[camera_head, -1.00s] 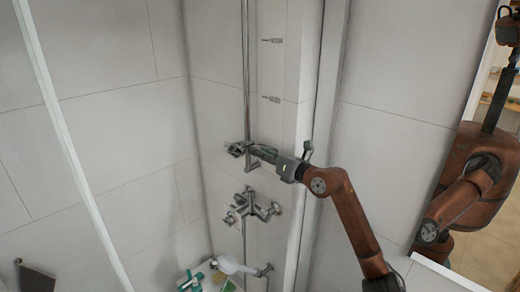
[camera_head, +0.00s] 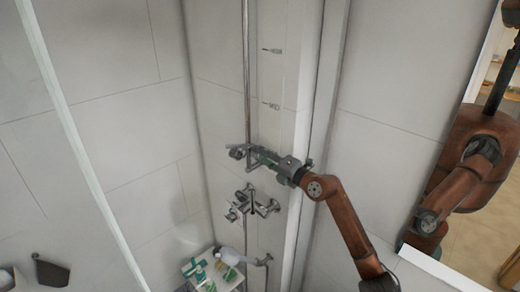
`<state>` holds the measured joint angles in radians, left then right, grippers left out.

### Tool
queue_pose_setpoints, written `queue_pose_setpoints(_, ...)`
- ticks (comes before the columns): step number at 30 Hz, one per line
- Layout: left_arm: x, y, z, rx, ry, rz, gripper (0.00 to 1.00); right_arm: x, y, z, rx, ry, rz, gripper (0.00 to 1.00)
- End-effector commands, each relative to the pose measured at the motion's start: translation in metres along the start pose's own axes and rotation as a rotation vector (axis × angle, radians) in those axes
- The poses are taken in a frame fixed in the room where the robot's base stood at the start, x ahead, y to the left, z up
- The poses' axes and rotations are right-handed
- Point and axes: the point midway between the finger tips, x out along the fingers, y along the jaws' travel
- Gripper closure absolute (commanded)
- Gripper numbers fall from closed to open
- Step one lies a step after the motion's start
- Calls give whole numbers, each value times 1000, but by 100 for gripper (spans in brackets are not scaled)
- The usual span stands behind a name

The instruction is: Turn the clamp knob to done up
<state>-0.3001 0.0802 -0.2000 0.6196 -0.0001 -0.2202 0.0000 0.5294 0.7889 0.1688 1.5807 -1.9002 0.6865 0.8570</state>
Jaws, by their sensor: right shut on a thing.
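A chrome clamp (camera_head: 237,152) sits on the vertical shower rail (camera_head: 246,80) on the tiled wall, a little left of the picture's middle. My right gripper (camera_head: 254,154) reaches in from the right at the height of the clamp. Its fingers are shut on the clamp knob at the rail. The fingers hide most of the knob, so I cannot tell how far it is turned. My left gripper is not in view.
A chrome mixer tap (camera_head: 254,204) is on the wall just below the clamp. A small shelf (camera_head: 222,287) with bottles stands in the corner below. A glass panel edge (camera_head: 78,140) runs down the left. A mirror (camera_head: 455,262) at the right reflects my body.

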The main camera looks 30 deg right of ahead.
Motion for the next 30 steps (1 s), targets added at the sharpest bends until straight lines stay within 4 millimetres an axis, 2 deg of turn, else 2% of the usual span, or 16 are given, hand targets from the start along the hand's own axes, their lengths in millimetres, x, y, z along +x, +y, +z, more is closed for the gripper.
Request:
queue_pose_setpoints(1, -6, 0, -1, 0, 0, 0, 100, 0, 2, 4, 19, -7, 0, 98)
queue_pose_setpoints(6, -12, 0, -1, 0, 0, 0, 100, 0, 1, 4, 65, -7, 0, 98)
queue_pose_setpoints(22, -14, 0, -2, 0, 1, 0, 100, 0, -1, 3, 86, -6, 0, 98)
queue_pose_setpoints(23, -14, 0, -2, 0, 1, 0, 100, 0, -1, 3, 86, -6, 0, 72)
queue_pose_setpoints(30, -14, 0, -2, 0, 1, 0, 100, 0, -1, 2, 86, -3, 0, 56)
